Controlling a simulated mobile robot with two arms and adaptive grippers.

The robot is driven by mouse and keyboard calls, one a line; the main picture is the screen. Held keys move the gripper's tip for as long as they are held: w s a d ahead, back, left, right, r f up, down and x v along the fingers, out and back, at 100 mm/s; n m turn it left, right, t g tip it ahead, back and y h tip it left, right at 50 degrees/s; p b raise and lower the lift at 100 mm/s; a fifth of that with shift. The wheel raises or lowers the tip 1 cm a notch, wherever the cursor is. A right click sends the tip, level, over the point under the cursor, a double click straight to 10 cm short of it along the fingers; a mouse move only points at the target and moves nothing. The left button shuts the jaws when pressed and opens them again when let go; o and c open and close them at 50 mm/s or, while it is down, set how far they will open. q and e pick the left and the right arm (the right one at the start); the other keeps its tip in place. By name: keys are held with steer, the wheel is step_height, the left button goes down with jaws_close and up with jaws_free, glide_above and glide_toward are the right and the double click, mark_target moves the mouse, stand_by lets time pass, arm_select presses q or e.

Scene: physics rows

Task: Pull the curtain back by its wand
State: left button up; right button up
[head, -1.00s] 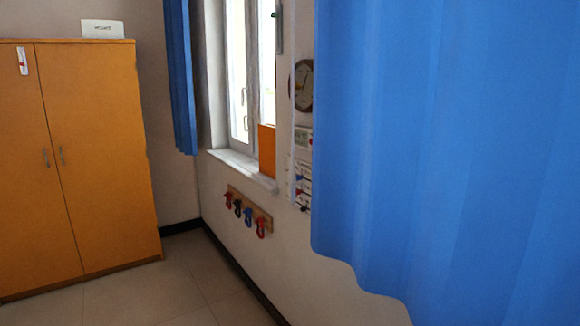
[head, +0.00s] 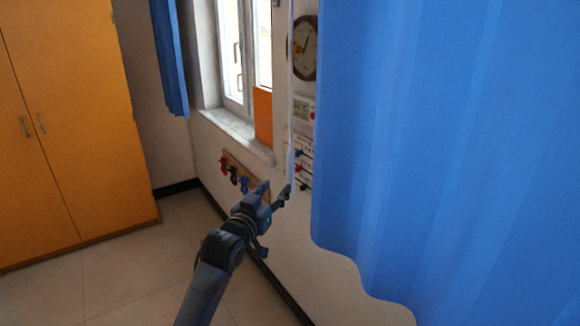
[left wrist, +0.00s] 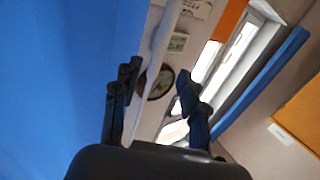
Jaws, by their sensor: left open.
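The large blue curtain (head: 430,150) hangs across the right of the head view and fills the left of the left wrist view (left wrist: 50,80). The thin white wand (head: 291,110) hangs straight down just left of the curtain's edge. Its lower end is close to my left gripper (head: 277,190), which is open and reaches up from below. In the left wrist view the wand (left wrist: 158,48) runs between the two open fingers (left wrist: 157,92), nearer the left one. I cannot tell whether a finger touches it. My right gripper is not in view.
Behind the wand are a wall clock (head: 303,47), a small display (head: 304,110) and a window (head: 240,60) with a sill. A rack of coloured hooks (head: 232,174) is on the wall behind my gripper. An orange cabinet (head: 75,120) stands left; the floor between is clear.

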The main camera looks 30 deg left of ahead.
mark_target(289, 173)
arm_select(q)
steer(key=w, duration=0.2)
steer(key=w+p, duration=0.1)
steer(key=w, duration=0.1)
steer(key=shift+a+r, duration=0.2)
steer(key=shift+a, duration=0.2)
steer(key=w, duration=0.2)
steer(key=w+a+p, duration=0.1)
steer(key=w, duration=0.2)
steer(key=shift+w+a+f, duration=0.15)
steer(key=shift+w+f, duration=0.1)
steer(key=shift+w, duration=0.15)
steer(key=shift+w+p, duration=0.4)
steer(key=shift+w, duration=0.05)
steer(key=shift+w+a, duration=0.1)
steer(key=shift+w, duration=0.05)
steer(key=shift+c, duration=0.5)
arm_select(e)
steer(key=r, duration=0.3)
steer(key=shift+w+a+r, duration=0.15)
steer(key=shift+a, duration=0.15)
arm_select(q)
steer(key=c, duration=0.7)
steer(key=shift+f, duration=0.1)
jaws_close()
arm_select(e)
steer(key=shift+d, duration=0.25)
